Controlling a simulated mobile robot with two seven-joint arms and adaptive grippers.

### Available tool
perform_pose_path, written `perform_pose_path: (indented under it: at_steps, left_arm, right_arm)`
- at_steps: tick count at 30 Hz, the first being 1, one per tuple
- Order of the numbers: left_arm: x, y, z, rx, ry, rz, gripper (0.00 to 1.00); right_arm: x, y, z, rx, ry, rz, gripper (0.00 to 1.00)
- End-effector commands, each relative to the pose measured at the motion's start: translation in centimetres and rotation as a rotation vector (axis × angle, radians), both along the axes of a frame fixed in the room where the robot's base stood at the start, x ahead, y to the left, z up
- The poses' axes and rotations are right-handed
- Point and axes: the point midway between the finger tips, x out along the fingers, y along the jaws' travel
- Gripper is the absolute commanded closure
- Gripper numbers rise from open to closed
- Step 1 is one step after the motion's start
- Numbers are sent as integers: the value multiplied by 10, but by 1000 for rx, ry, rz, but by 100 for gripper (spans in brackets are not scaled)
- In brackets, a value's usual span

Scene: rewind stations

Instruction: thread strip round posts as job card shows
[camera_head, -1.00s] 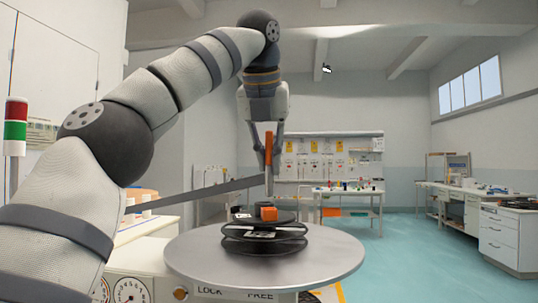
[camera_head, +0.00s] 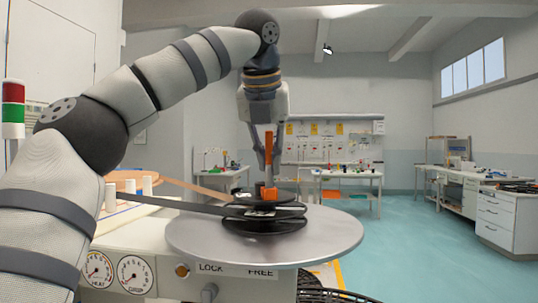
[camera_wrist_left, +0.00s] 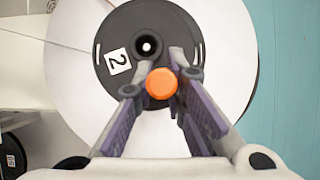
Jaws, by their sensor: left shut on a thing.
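The black reel (camera_head: 262,224) sits on a round silver turntable (camera_head: 335,240); the left wrist view shows its top (camera_wrist_left: 118,35) with a white label reading 2. A dark strip (camera_head: 185,205) runs from the reel leftward toward short white posts (camera_head: 147,186) on the machine. My left gripper (camera_head: 268,163) points down over the reel, shut on an upright orange handle (camera_head: 269,145), whose round end (camera_wrist_left: 161,83) shows between the fingers in the wrist view. An orange block (camera_head: 269,193) is at the handle's lower end; whether they are one piece is unclear. My right gripper is out of view.
The machine front has two gauges (camera_head: 134,273) and a LOCK/FREE plate (camera_head: 237,270). A tan band (camera_head: 195,187) stretches behind the dark strip. A red-green signal light (camera_head: 13,108) stands at left. Benches line the back and right; the floor between is clear.

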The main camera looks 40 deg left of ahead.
Motion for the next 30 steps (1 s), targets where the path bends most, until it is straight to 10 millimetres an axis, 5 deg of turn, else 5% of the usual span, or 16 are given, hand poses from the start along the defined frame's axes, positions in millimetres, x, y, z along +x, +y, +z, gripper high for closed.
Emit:
perform_pose_path:
  at_steps: [4, 5, 7, 17, 30]
  left_arm:
    - [0, 0, 0, 1, -1, 0, 100]
    - [0, 0, 0, 1, -1, 0, 82]
    - [0, 0, 0, 0, 0, 0, 66]
    - [-1, -1, 3, 0, 0, 0, 65]
    - [-43, -29, 90, -1, 6, 5, 65]
  right_arm:
    - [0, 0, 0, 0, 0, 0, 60]
    - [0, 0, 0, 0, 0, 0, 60]
    - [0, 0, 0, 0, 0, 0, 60]
    - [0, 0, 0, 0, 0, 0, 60]
    - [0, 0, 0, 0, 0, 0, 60]
